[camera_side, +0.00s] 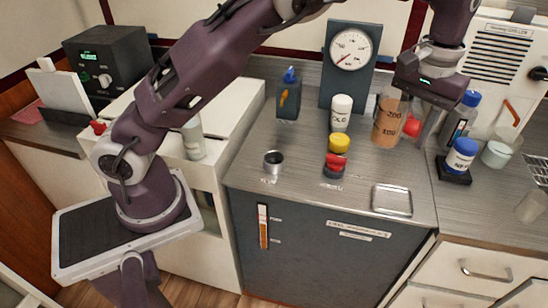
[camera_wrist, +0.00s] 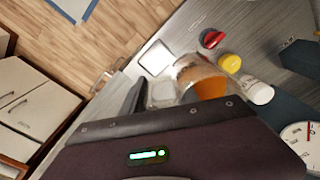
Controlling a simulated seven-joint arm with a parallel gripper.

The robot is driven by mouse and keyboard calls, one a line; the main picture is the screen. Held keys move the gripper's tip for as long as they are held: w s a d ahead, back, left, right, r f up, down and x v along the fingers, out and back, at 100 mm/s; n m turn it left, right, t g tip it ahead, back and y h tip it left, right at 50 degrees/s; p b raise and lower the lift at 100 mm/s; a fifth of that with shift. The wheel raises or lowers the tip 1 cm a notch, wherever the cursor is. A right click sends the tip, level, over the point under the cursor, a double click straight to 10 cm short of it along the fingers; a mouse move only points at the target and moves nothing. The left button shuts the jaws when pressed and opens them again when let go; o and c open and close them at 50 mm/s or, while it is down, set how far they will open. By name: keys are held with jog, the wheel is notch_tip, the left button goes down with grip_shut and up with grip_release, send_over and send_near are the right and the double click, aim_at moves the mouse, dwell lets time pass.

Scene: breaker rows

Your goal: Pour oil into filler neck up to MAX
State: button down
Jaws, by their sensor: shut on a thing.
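A clear beaker (camera_side: 387,122) of amber oil, with printed graduations, stands nearly upright at the back right of the counter in the side view. My gripper (camera_side: 408,112) is shut on it from the right; I cannot tell whether its base touches the counter. In the wrist view the beaker (camera_wrist: 203,82) is just beyond my gripper, partly hidden by it. The open metal filler neck (camera_side: 273,160) is at the counter's front left, well away from the beaker. The sight gauge (camera_side: 263,226) on the grey cabinet front shows amber in its lower part, with two marks beside it.
A red knob (camera_side: 335,165), yellow cap (camera_side: 339,141) and white bottle (camera_side: 341,112) stand between the beaker and the neck. A dial gauge (camera_side: 350,48) rises behind. A metal tray (camera_side: 391,200) lies at front right. Blue-capped bottles (camera_side: 461,154) stand right.

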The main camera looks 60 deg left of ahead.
jog(key=s+a+f+n, duration=0.1)
jog(key=s+a+n, duration=1.1)
jog(key=s+n, duration=0.15)
jog(key=shift+m, duration=0.25)
jog(key=f, duration=1.4)
jog(key=shift+s+f, duration=0.1)
jog(key=shift+s, duration=0.25)
jog(key=shift+a+h, duration=0.2)
jog(key=shift+h, duration=0.1)
jog(key=shift+w+a+r+g+h, duration=0.1)
jog(key=shift+a+r+g+h, duration=0.2)
jog(key=shift+h, duration=0.6)
jog(key=shift+w+a+r+g+h, duration=0.1)
jog(key=shift+a+g+h, duration=0.3)
jog(key=shift+h, duration=0.5)
jog(key=shift+a+h, duration=0.5)
jog(key=shift+h, duration=0.5)
jog(key=shift+w+a+g+h, duration=0.15)
jog(key=shift+a+g+h, duration=0.2)
jog(key=shift+h, duration=0.25)
jog(key=shift+f+h, duration=0.2)
jog(key=shift+h, duration=1)
